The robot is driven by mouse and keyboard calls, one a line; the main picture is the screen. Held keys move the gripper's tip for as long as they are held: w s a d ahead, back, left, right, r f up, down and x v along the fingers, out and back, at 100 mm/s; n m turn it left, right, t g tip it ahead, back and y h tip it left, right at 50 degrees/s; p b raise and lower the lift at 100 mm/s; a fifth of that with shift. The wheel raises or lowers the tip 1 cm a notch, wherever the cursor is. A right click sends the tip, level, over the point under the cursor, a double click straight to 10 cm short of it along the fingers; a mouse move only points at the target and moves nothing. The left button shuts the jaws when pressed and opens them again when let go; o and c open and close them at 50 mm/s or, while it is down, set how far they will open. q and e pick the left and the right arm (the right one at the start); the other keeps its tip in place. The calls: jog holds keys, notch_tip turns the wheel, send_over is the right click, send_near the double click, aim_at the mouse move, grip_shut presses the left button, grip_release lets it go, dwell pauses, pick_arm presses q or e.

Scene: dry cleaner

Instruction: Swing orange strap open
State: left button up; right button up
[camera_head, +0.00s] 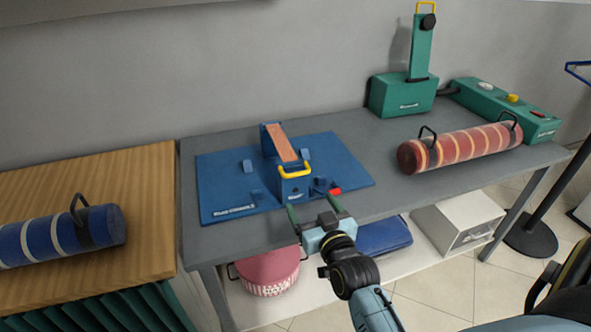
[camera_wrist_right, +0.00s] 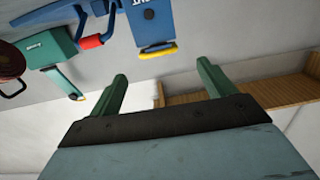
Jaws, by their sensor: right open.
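The orange strap (camera_head: 281,143) runs along the top of a blue clamp-like fixture on a blue base board (camera_head: 225,182). A yellow handle (camera_head: 294,171) sits at the strap's front end. The strap lies flat and closed down, as far as I can tell. My right gripper (camera_head: 313,208) is open and empty, in front of the fixture and apart from the handle. In the right wrist view, the green fingers of my right gripper (camera_wrist_right: 161,78) are apart with nothing between them; the blue fixture (camera_wrist_right: 148,20) shows beyond them. My left gripper is not in view.
A red part (camera_head: 335,191) sits beside the fixture. A red striped roll (camera_head: 461,148) and green machines (camera_head: 403,95) stand right on the grey table (camera_head: 352,130). A blue roll (camera_head: 62,236) lies on the wooden counter (camera_head: 110,180) at left. A pink bin (camera_head: 266,272) stands below.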

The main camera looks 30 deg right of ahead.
aim_at(299, 175)
jog(key=shift+h, duration=0.4)
jog(key=x, duration=0.4)
jog(key=b+x, duration=0.1)
jog(key=x, duration=0.4)
jog(key=r+b+x, duration=0.1)
jog(key=x, duration=0.3)
jog(key=shift+w+d, duration=0.2)
jog(key=shift+w, duration=0.1)
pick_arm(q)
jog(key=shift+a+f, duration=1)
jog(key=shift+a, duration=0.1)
